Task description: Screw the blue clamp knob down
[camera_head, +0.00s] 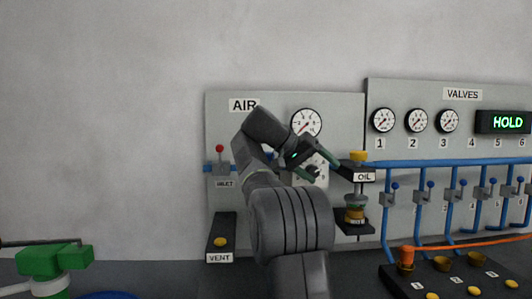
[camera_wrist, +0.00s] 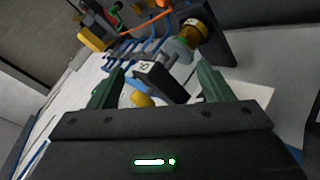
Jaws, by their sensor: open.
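My gripper (camera_head: 326,170) is in front of the AIR panel, left of the OIL unit, with its jaws apart. In the wrist view its two green fingers (camera_wrist: 162,70) are spread, with nothing held between them. The dark OIL bracket (camera_wrist: 160,82) and a yellow knob (camera_wrist: 143,99) show beyond and between the fingers, apart from them. I cannot pick out a blue clamp knob with certainty. A small blue patch shows beside my wrist in the head view, mostly hidden by the arm.
The OIL unit (camera_head: 364,177) juts out near my gripper. Blue pipes and valves (camera_head: 424,190) fill the right. A green device (camera_head: 55,260) stands at lower left. Bare wall lies left.

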